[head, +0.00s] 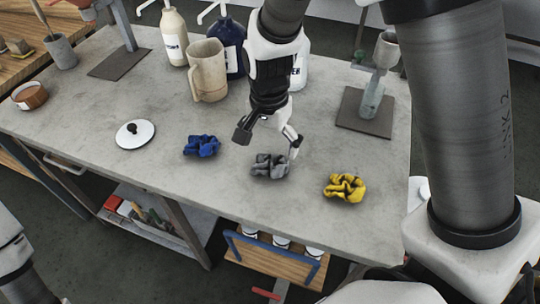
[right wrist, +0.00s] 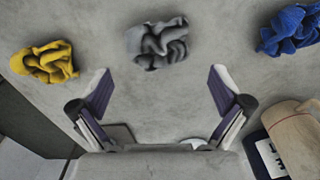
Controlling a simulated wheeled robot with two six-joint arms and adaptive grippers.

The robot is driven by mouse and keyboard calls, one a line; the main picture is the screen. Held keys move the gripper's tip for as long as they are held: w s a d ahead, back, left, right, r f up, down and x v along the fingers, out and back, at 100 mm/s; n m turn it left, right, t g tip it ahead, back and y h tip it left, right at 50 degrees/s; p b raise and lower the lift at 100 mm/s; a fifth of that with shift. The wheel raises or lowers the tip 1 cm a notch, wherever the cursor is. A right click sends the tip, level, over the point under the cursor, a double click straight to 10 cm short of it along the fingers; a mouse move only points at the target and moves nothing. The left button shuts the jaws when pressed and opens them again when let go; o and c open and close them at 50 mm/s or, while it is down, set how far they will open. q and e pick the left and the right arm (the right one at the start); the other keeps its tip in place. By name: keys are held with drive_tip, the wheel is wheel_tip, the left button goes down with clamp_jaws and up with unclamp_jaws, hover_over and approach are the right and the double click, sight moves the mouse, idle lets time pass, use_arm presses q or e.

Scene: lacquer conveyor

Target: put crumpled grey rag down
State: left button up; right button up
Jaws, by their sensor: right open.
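The crumpled grey rag (head: 269,166) lies on the grey worktop (head: 130,178), between a blue rag and a yellow rag. In the right wrist view the grey rag (right wrist: 158,43) lies beyond my fingertips, roughly centred between them and clear of both. My right gripper (head: 268,140) is open and empty, just above and behind the rag in the head view; it also shows in the right wrist view (right wrist: 160,82). My left gripper is not in view; part of my left arm shows at the lower left corner.
A crumpled blue rag (head: 202,146) and a crumpled yellow rag (head: 344,187) flank the grey one. A beige jug (head: 207,70), bottles (head: 174,38) and a stand with a dark base (head: 364,112) are behind. A white lid (head: 134,134) lies at left.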

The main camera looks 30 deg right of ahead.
sight(270, 159)
wheel_tip(270, 159, up, 6)
drive_tip(key=shift+f, duration=0.1)
idle(0.4)
